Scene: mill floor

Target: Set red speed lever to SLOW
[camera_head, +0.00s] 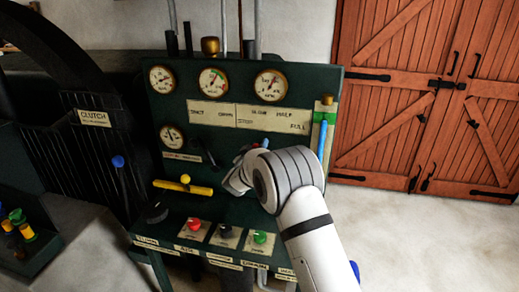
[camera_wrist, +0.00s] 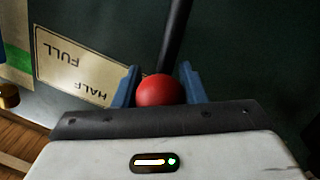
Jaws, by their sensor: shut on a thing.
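The red speed lever shows in the wrist view as a red ball knob (camera_wrist: 159,90) on a dark rod. My gripper (camera_wrist: 157,84) has its blue fingers on both sides of the knob and is shut on it. In the head view my gripper (camera_head: 246,151) is at the panel, just below the speed label plate (camera_head: 272,120), which reads SLOW, HALF and FULL. My wrist hides the knob there. In the wrist view the plate (camera_wrist: 80,68) appears upside down, left of the rod, with HALF and FULL readable. SLOW is out of that view.
The dark green panel (camera_head: 185,105) carries several gauges. Red (camera_head: 194,224) and green (camera_head: 260,237) knobs are on the ledge. A blue-topped clutch lever (camera_head: 118,162) stands left.

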